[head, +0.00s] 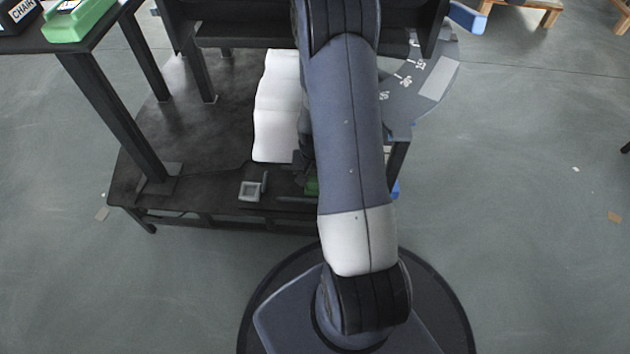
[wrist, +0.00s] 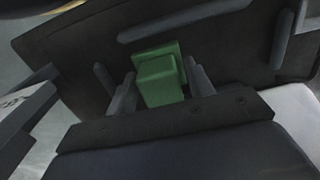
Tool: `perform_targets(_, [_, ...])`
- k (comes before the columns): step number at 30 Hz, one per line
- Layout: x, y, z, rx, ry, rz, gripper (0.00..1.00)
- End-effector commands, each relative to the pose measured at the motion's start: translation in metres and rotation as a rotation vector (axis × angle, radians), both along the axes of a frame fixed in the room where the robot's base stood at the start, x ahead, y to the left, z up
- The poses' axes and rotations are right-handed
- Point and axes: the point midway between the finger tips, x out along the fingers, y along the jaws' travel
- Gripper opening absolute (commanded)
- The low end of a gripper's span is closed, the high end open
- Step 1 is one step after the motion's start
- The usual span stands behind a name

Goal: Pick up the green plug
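The green plug (wrist: 161,80) is a small green block with a wider flange at its far side, in the middle of the wrist view. My gripper (wrist: 159,67) has one dark finger on each side of it. The fingers lie very close to its sides, but I cannot tell whether they press on it. In the head view only a small green part of the plug (head: 312,186) shows, near the front edge of the dark table. My arm hides the rest of it, along with most of my gripper.
A green device (head: 80,20) sits upper left. A marked grey panel (head: 425,75) is at right.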

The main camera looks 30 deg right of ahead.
Motion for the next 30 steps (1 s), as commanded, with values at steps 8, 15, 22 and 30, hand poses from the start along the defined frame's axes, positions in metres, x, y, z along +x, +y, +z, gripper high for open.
perform_targets(8, [0.0, 0.0, 0.0, 0.0, 0.0, 0.0, 0.27])
perform_targets(15, [0.0, 0.0, 0.0, 0.0, 0.0, 0.0, 0.16])
perform_targets(22, [0.0, 0.0, 0.014, -0.001, -0.001, 0.0, 0.16])
perform_targets(30, [0.001, 0.0, 0.07, 0.0, -0.002, 0.0, 0.16])
